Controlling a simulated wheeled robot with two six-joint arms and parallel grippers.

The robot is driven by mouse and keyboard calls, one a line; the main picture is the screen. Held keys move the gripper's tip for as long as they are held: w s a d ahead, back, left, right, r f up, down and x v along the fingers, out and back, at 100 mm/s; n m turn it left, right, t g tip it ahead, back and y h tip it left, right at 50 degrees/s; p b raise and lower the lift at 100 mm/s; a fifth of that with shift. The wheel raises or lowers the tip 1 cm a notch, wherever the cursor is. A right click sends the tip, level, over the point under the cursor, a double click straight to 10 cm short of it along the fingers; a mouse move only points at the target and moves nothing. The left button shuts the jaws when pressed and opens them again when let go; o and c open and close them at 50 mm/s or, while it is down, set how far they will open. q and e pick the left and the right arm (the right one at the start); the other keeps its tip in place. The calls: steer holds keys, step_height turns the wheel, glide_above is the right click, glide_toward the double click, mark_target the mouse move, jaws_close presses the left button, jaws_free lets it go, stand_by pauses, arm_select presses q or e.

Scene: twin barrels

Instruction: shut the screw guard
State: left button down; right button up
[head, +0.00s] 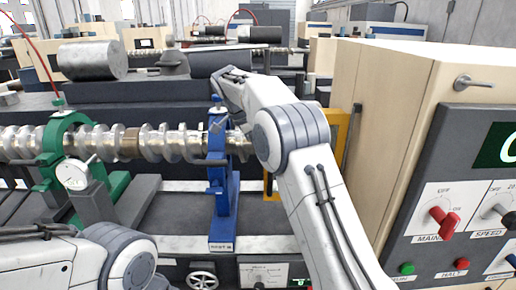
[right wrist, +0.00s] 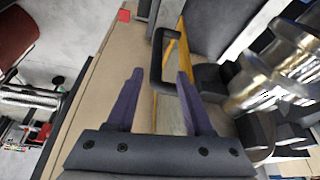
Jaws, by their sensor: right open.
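The screw guard (head: 341,122) is a yellow-framed panel beside the beige cabinet in the head view, partly hidden behind my right arm. The screw (head: 150,143), a shiny metal shaft with ridges, lies uncovered to its left. In the right wrist view the guard's yellow edge (right wrist: 172,47) carries a black bar handle (right wrist: 157,62). My right gripper (right wrist: 160,72) is open, with purple fingers on either side of the handle's near end, not closed on it. In the head view my right gripper is hidden by its arm. My left arm shows at lower left; its gripper is out of view.
A blue stand (head: 222,195) and a green stand (head: 72,135) with a dial gauge (head: 76,172) stand around the screw. The beige cabinet (head: 400,110) with a knob panel blocks the right side.

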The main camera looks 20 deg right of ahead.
steer(key=v, duration=0.3)
steer(key=shift+a+r, duration=0.1)
steer(key=shift+r, duration=0.2)
steer(key=s+a+f+n+t+y+b, duration=0.1)
steer(key=s+a+f+n+y+b, duration=0.3)
steer(key=s+a+n, duration=1.05)
steer(key=s+f+n, duration=0.6)
steer(key=s, duration=0.6)
steer(key=s+f+n+y, duration=0.1)
steer(key=s+f+n, duration=0.5)
steer(key=s, duration=0.6)
steer(key=shift+f+g+y, duration=0.3)
steer(key=shift+f, duration=0.05)
